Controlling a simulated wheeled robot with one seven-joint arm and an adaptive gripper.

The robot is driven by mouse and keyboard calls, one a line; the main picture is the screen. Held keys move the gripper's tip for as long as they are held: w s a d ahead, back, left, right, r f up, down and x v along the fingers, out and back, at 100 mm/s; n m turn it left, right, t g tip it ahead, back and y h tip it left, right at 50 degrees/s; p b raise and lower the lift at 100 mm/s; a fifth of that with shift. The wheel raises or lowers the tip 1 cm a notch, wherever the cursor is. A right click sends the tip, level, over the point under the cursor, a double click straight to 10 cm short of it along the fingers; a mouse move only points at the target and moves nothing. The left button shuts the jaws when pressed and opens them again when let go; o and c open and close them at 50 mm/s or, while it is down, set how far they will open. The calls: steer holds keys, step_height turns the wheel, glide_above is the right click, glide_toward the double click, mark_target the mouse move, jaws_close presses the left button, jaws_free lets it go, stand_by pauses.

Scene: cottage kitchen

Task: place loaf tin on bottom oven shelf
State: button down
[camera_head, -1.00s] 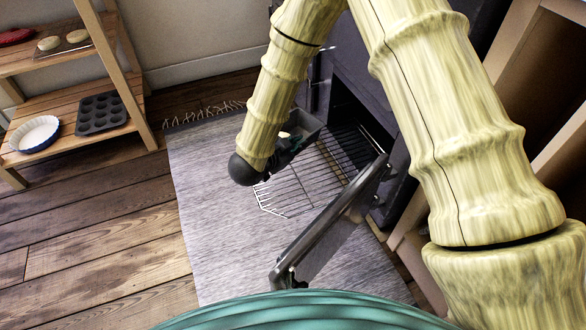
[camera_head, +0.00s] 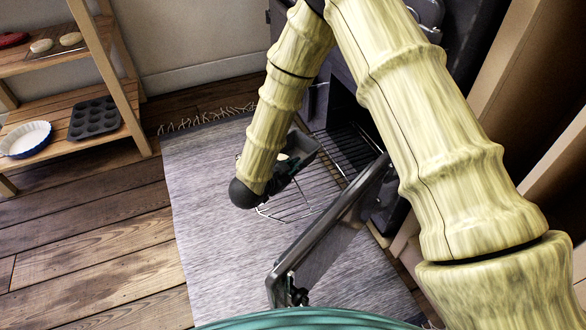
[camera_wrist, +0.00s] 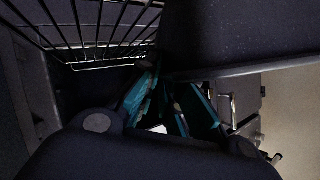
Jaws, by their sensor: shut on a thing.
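The dark grey loaf tin (camera_head: 306,148) has something pale in it. My gripper (camera_head: 284,172) is shut on the tin's near side, in front of the open oven (camera_head: 345,108). The tin appears over a wire oven shelf (camera_head: 318,187) that sticks out of the oven; whether it touches the shelf I cannot tell. In the wrist view, the teal fingers (camera_wrist: 168,108) meet near a dark rimmed wall that looks like the tin (camera_wrist: 240,40). The wire shelf (camera_wrist: 100,30) shows at upper left there. The arm hides part of the tin and shelf.
The oven door (camera_head: 335,225) hangs open just right of the shelf, close to my arm. A wooden rack (camera_head: 75,140) at left holds a muffin tin (camera_head: 95,118) and a white-and-blue dish (camera_head: 27,139). The rug (camera_head: 215,240) is clear.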

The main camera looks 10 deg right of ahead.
steer(key=c, duration=1.6)
jaws_free()
steer(key=shift+f, duration=0.1)
steer(key=shift+s+a+r, duration=0.1)
steer(key=shift+r, duration=0.15)
steer(key=p+v, duration=0.5)
steer(key=v, duration=0.6)
steer(key=shift+s+a, duration=0.2)
steer(key=shift+s, duration=0.1)
steer(key=shift+r, duration=0.1)
